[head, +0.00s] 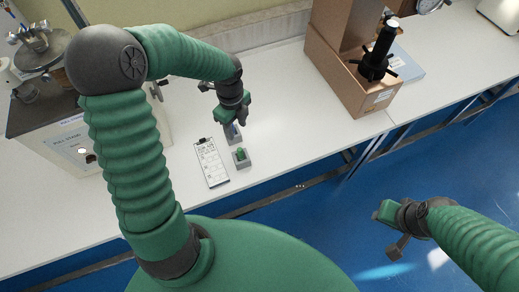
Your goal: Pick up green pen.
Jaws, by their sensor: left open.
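A small green thing (241,153), which looks like the end of the green pen, stands in a small grey block (242,163) on the white bench. The rest of it is hidden or too small to make out. My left gripper (233,119) is open and hangs just behind the block. It is apart from the green thing, with its fingers pointing down near a second grey block (233,133). My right gripper (390,229) is out over the blue floor, off the bench. Its jaw state is unclear.
A grey tester (60,130) stands at the left. A copper-coloured tester (345,85) with a black spindle stands at the back right. The bench's front edge is close to the blocks.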

